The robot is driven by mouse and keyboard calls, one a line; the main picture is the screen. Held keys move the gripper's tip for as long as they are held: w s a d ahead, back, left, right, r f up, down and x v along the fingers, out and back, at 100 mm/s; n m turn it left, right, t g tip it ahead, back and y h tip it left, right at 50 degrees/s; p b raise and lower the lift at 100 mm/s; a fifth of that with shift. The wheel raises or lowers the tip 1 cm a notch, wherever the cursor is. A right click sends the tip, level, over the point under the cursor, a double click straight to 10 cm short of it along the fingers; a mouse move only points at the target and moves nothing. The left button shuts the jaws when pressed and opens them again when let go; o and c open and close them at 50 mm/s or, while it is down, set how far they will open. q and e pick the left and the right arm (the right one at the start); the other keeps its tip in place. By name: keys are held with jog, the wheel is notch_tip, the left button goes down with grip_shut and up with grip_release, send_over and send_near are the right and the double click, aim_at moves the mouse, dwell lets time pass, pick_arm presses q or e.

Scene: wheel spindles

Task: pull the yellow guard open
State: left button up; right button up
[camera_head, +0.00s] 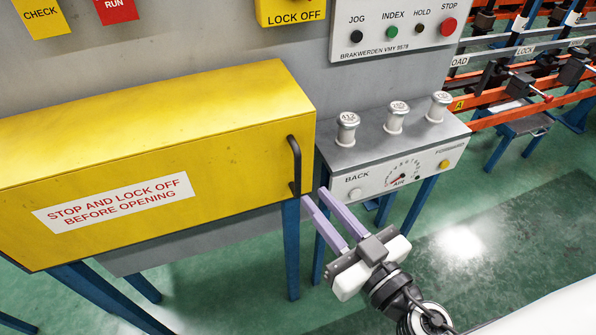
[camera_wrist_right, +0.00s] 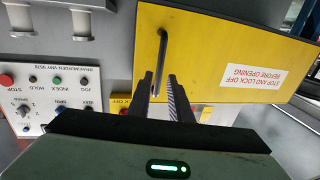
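The yellow guard (camera_head: 150,140) is a large box-shaped cover with a "stop and lock off before opening" label, and it looks closed. Its dark bar handle (camera_head: 295,166) stands upright at the right end of the front face. My right gripper (camera_head: 314,195) is open, with its two pale purple fingers pointing up towards the handle's lower end. In the right wrist view the guard (camera_wrist_right: 215,45) fills the top right. There the handle (camera_wrist_right: 160,60) runs into the gap between the open fingertips (camera_wrist_right: 159,80); I cannot tell whether they touch it. My left gripper is not in view.
A grey control box (camera_head: 400,165) with several silver knobs stands just right of the guard, close to my right gripper. A button panel (camera_head: 398,30) is above it. Orange racks (camera_head: 520,95) stand at the far right. The green floor (camera_head: 500,240) at right is clear.

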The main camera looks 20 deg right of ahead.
aim_at(299, 179)
jog(key=p+x, duration=0.3)
jog(key=x, duration=0.4)
jog(key=shift+w+r, duration=0.1)
jog(key=shift+w, duration=0.25)
jog(key=shift+w+a, duration=0.1)
jog(key=shift+w, duration=0.15)
grip_shut()
jog(key=shift+s, duration=0.1)
